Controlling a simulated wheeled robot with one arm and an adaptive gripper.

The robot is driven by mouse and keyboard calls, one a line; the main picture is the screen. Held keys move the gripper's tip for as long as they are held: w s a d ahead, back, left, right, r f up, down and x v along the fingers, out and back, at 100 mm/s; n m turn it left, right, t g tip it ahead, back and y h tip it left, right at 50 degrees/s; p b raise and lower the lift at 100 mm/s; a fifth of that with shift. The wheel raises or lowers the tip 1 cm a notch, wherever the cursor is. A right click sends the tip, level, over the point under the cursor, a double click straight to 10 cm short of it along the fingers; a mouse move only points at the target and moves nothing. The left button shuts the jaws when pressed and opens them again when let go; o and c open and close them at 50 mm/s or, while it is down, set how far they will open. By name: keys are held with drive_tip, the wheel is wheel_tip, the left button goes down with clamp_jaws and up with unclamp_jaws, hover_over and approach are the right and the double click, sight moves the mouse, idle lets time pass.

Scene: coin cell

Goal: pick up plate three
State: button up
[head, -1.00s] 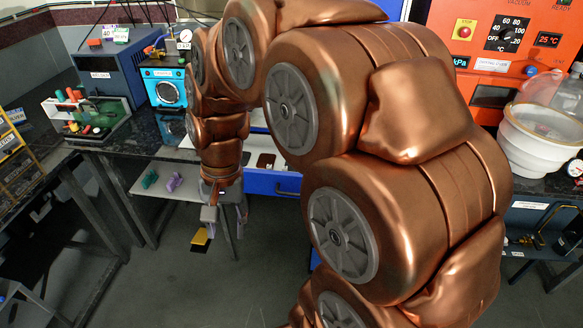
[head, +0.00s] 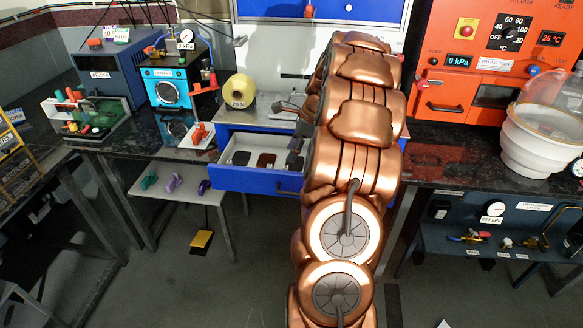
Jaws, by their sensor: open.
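An open blue drawer (head: 255,181) with a pale inside holds small flat plates: a grey one (head: 240,158) at left and a dark brown one (head: 266,160) to its right. More of the drawer's right end is hidden by my gripper and arm. No label shows which is plate three. My gripper (head: 294,150), dark grey and partly hidden by my copper arm, is over the drawer's right end. It is open, and I see nothing in it. I cannot tell whether it touches anything.
A yellow roll-shaped weight (head: 240,90) stands on the bench above the drawer. A teal device (head: 167,90) and a red-handled stand (head: 199,135) are to the left. An orange oven (head: 490,60) and white bowl (head: 540,140) are at right. A low shelf (head: 180,190) holds small coloured items.

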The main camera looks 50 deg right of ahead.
drive_tip(key=shift+s+d+f+m, duration=0.1)
drive_tip(key=shift+d+f+m, duration=0.25)
drive_tip(key=shift+d, duration=0.2)
drive_tip(key=shift+d+f+m, duration=0.25)
drive_tip(key=shift+d+f, duration=0.1)
drive_tip(key=shift+d, duration=0.2)
drive_tip(key=shift+w+p+x, duration=0.15)
drive_tip(key=shift+p+x, duration=0.35)
drive_tip(key=shift+x, duration=1.3)
drive_tip(key=shift+w+p+x, duration=0.1)
drive_tip(key=shift+p+x, duration=0.35)
drive_tip(key=shift+x, duration=1.3)
drive_tip(key=shift+a+r, duration=0.1)
clamp_jaws()
